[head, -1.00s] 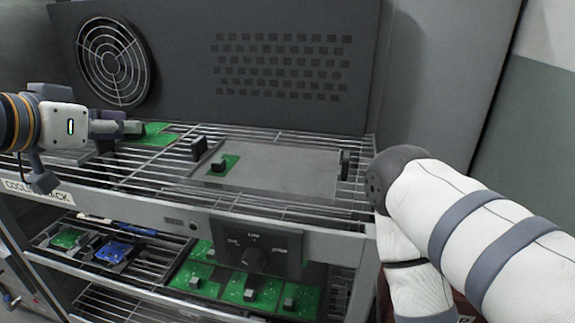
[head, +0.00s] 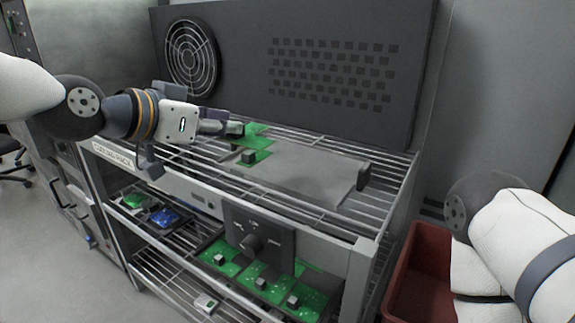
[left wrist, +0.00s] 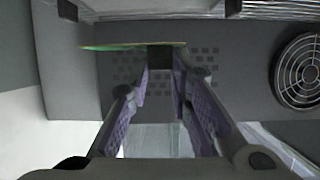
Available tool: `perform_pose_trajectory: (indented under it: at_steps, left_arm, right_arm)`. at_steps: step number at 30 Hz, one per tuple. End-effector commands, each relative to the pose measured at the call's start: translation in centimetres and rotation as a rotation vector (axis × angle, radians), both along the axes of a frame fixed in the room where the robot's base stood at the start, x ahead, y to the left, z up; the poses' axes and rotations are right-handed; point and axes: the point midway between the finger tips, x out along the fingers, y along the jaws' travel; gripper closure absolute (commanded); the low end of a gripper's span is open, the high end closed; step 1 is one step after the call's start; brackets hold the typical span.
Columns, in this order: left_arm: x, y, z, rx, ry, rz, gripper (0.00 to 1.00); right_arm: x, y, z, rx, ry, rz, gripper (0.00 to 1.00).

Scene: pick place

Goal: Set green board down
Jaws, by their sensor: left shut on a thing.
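My left gripper (head: 238,129) is shut on a green board (head: 254,138), gripping the dark block on it. In the left wrist view the board (left wrist: 112,46) shows nearly edge-on, with the block (left wrist: 160,58) between the fingertips (left wrist: 161,68). The board looks level, over the top wire shelf of the cooling rack (head: 305,141); I cannot tell its exact height. A second green board (head: 262,156) with a dark block lies at the left end of a grey plate (head: 310,178) on that shelf. My right gripper is out of view.
A dark panel with a round fan (head: 190,58) stands behind the shelf. Several green boards (head: 265,285) and a blue one (head: 164,217) lie on the lower shelf. A control box with a knob (head: 252,243) is on the front. A red bin (head: 420,270) stands at right, by my right arm.

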Motion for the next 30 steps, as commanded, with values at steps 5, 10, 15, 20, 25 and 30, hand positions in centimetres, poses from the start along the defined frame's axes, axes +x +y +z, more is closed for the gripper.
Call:
perform_pose_trajectory:
  at_steps: [5, 10, 15, 20, 25, 30]
  left_arm:
    - [3.6, -3.7, -3.3, 0.002, 0.014, -0.001, 1.00]
    - [5.9, -6.2, -6.5, 0.000, 0.014, -0.001, 1.00]
    - [7.0, -7.4, -8.0, -0.001, 0.006, 0.001, 1.00]
    - [7.7, -8.2, -9.6, -0.001, 0.007, 0.000, 1.00]
    - [7.6, -8.1, -12.0, -0.002, 0.004, 0.002, 1.00]
    - [7.6, -8.1, -11.8, -0.001, 0.001, 0.001, 1.00]
  right_arm:
    - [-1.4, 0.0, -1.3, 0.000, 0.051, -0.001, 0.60]
    - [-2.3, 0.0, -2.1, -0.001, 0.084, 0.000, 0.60]
    - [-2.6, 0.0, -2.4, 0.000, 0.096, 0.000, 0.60]
    - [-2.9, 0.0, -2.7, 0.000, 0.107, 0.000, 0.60]
    - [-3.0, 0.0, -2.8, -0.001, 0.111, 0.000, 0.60]
    - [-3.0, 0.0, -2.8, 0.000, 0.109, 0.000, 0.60]
